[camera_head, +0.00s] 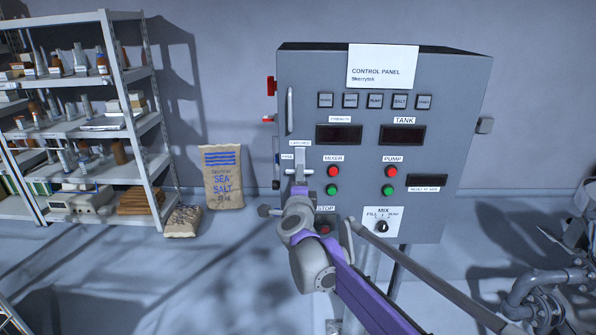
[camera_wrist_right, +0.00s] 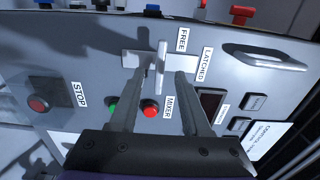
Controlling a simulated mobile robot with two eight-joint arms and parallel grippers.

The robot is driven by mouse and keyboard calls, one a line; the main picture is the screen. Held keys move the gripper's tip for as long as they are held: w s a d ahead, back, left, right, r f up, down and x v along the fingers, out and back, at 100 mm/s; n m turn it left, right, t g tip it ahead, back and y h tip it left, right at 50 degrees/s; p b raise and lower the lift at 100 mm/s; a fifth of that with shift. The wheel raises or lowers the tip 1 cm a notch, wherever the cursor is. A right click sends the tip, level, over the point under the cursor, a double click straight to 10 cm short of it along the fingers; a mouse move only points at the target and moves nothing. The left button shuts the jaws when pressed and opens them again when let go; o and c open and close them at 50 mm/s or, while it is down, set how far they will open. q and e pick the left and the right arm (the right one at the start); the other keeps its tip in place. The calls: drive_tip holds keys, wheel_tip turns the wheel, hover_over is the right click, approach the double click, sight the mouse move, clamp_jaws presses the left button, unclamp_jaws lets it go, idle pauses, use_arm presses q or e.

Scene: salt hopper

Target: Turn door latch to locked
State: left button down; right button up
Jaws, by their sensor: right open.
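The pale door latch (camera_wrist_right: 161,62) is on the grey control panel's left side, beside the labels FREE (camera_wrist_right: 181,40) and LATCHED (camera_wrist_right: 207,65). My right gripper (camera_wrist_right: 165,74) is open, with one finger on each side of the latch's bar in the right wrist view. I cannot tell whether the fingers touch it. In the head view, my right gripper (camera_head: 299,180) is at the panel just below the LATCHED label (camera_head: 299,143) and partly hides the latch. Which label the latch is set to is unclear. My left gripper is not in view.
The control panel (camera_head: 455,110) has a door handle (camera_head: 290,109) above the latch. A red mixer button (camera_wrist_right: 150,108), a green button (camera_wrist_right: 112,108) and a red STOP button (camera_wrist_right: 38,104) are near my fingers. A shelf (camera_head: 95,130) and a salt sack (camera_head: 222,177) stand to the left.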

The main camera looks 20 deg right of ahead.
drive_tip(key=shift+x, duration=2.05)
clamp_jaws()
